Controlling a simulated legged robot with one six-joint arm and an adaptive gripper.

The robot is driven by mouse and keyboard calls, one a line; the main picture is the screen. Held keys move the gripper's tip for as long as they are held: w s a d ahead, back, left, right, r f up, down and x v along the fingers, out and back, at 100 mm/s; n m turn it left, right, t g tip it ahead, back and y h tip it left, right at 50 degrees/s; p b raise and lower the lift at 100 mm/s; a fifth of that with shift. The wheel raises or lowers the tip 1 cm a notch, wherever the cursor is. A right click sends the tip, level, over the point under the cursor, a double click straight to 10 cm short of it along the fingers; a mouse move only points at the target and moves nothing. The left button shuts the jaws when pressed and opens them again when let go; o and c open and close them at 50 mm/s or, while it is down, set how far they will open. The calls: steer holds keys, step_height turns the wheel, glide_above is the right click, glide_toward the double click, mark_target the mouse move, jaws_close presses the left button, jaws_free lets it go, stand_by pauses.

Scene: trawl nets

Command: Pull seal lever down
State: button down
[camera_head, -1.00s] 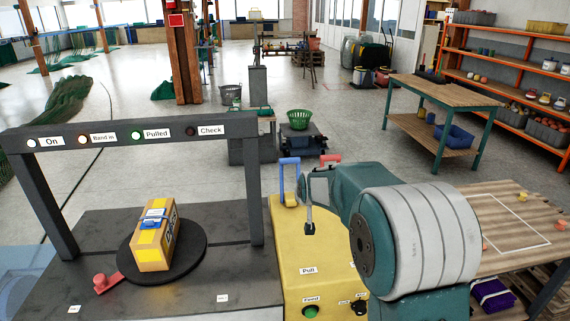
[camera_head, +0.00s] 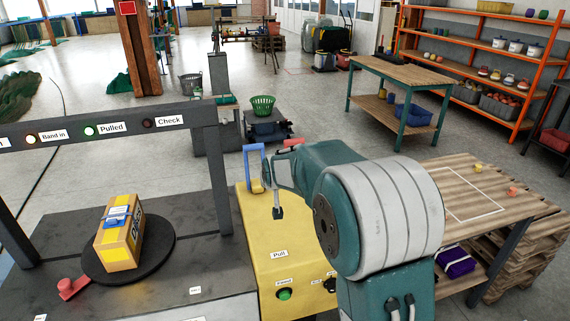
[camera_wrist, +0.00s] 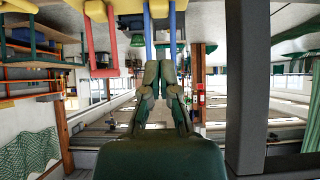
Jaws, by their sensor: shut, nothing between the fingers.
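A yellow console (camera_head: 275,248) labelled "Pull" carries a blue U-shaped lever handle (camera_head: 247,163) and a red one (camera_head: 294,142), mostly hidden behind my arm. Which one is the seal lever I cannot tell. A thin stalk with a dark end (camera_head: 278,212) hangs in front of the console. My gripper (camera_head: 267,174) is at the blue handle's right side; contact is unclear. In the wrist view, upside down, my gripper (camera_wrist: 165,62) is shut and empty, its tips over the blue handle (camera_wrist: 149,35). The red handle (camera_wrist: 91,50) is left of them.
A yellow-banded box (camera_head: 120,235) sits on a dark turntable (camera_head: 163,250) beneath a grey frame (camera_head: 215,160). Its "Pulled" lamp (camera_head: 89,131) is green and its "Check" lamp (camera_head: 147,122) is dark. A wooden table (camera_head: 440,190) stands right of my arm.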

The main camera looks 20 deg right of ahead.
steer(key=s+f+v, duration=0.1)
steer(key=f+v, duration=0.1)
steer(key=v, duration=0.9)
steer(key=s+g, duration=0.3)
steer(key=s, duration=2.8)
steer(key=shift+s+g, duration=0.3)
steer(key=shift+g, duration=0.1)
steer(key=shift+r, duration=0.15)
